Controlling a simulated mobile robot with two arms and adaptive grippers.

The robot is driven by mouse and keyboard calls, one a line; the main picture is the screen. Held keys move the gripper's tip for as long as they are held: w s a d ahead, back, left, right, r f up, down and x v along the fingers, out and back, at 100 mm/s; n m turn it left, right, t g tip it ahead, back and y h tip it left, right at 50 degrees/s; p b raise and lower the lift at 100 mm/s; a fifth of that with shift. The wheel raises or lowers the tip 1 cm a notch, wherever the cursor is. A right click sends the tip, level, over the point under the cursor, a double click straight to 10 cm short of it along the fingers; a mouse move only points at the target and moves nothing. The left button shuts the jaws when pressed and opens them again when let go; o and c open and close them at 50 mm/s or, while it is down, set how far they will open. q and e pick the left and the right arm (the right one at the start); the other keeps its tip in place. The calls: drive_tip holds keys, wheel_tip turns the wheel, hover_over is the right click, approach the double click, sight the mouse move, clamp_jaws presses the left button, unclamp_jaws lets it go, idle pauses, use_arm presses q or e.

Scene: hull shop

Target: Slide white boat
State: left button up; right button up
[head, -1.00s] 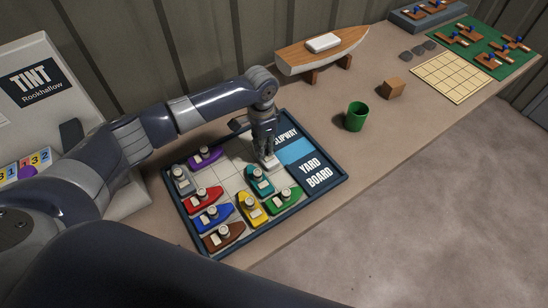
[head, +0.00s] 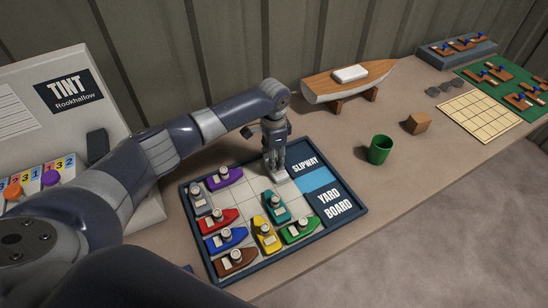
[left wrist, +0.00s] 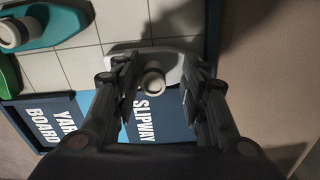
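The white boat (head: 281,178) is on the yard board (head: 345,204), in the grid beside the light blue strip (head: 314,179) and the SLIPWAY label. In the left wrist view its pale hull (left wrist: 172,62) shows with a round knob (left wrist: 153,82) on top. My left gripper (head: 275,172) points down over it. In the left wrist view the two fingers (left wrist: 156,88) stand apart on either side of the knob, with a visible gap on the right. Part of the hull is hidden behind the fingers. My right gripper is not in view.
Purple (head: 224,178), grey (head: 199,202), red (head: 217,221), blue (head: 226,238), brown (head: 236,261), yellow (head: 266,234), teal (head: 277,206) and green (head: 300,229) boats share the grid. A green cup (head: 379,150) and wooden block (head: 417,124) stand right of the board. A model hull (head: 345,84) is behind.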

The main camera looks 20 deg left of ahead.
use_arm(q)
wheel_tip(320, 180, up, 12)
idle(0.6)
idle(0.4)
